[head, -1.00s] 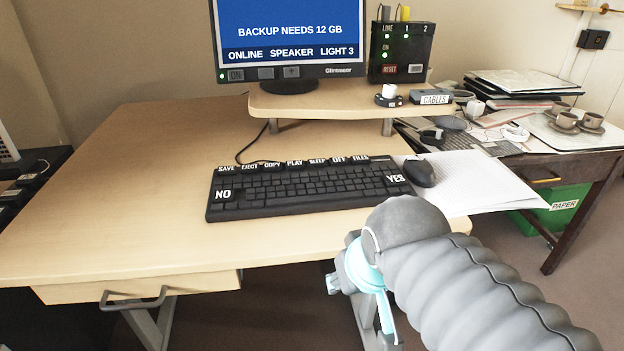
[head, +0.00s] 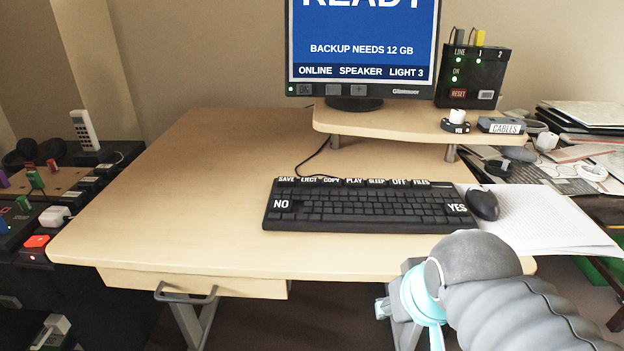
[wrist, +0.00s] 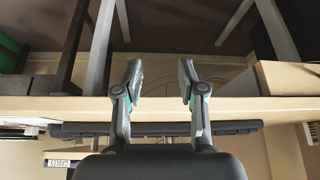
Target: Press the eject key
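The black keyboard (head: 365,212) lies on the pale wooden desk (head: 180,200). Its top row has labelled keys, and the eject key (head: 309,179) is second from the left, between SAVE and COPY. Large NO and YES keys sit at its two ends. In the wrist view the keyboard (wrist: 230,127) is a dark strip, partly hidden by my gripper. My gripper (wrist: 160,75) is open and empty, its two fingers apart. In the head view my arm is at the front right of the desk, and the fingers are not clearly seen there.
A black mouse (head: 483,204) and lined paper (head: 540,220) lie right of the keyboard. The monitor (head: 362,55) and a switch box (head: 470,75) stand on a raised shelf (head: 400,122). The desk left of the keyboard is clear. A side unit with coloured controls (head: 36,241) stands at far left.

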